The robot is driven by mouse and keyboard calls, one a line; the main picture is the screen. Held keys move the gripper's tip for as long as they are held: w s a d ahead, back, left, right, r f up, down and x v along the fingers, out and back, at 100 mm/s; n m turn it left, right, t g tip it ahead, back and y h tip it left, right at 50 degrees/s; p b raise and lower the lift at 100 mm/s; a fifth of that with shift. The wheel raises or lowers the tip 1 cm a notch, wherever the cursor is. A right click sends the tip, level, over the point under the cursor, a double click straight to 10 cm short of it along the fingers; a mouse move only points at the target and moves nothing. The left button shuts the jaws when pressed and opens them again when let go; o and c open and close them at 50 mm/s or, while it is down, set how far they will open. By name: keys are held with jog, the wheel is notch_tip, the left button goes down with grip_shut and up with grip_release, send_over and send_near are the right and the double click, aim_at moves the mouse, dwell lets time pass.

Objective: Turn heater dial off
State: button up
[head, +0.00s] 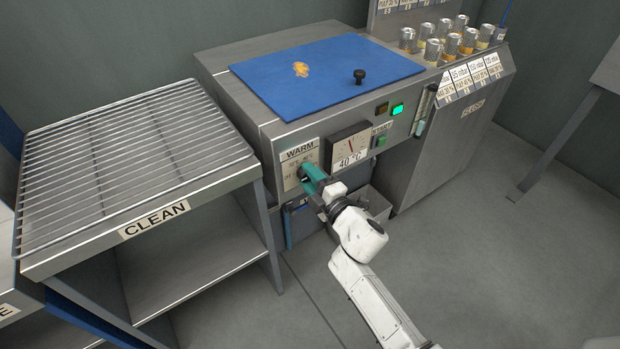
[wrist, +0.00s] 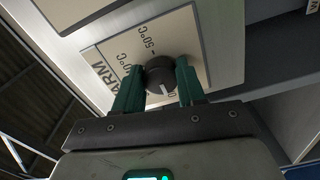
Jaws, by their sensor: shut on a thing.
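The heater dial is a black round knob (wrist: 160,75) with a white pointer line, set on a pale plate marked with temperatures, 50°C among them. In the wrist view the pointer faces toward my gripper's palm. My gripper (head: 305,176) has teal fingers and is shut on the dial, one finger on each side; it also shows in the wrist view (wrist: 160,88). In the head view the fingers hide most of the dial. The WARM plate (head: 299,153) is on the machine's front, and part of its scale is covered by the fingers.
A gauge (head: 349,146) reading 40 °C sits right of the dial. A green lamp (head: 397,110) is lit above. A CLEAN wire rack (head: 130,150) stands at the left.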

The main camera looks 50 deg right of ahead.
dwell(0.4)
jog(key=o, duration=1.1)
jog(key=shift+c, duration=0.2)
jog(key=b+v, duration=0.1)
jog(key=v, duration=1)
jog(key=shift+b, duration=0.35)
jog(key=shift+w, duration=0.1)
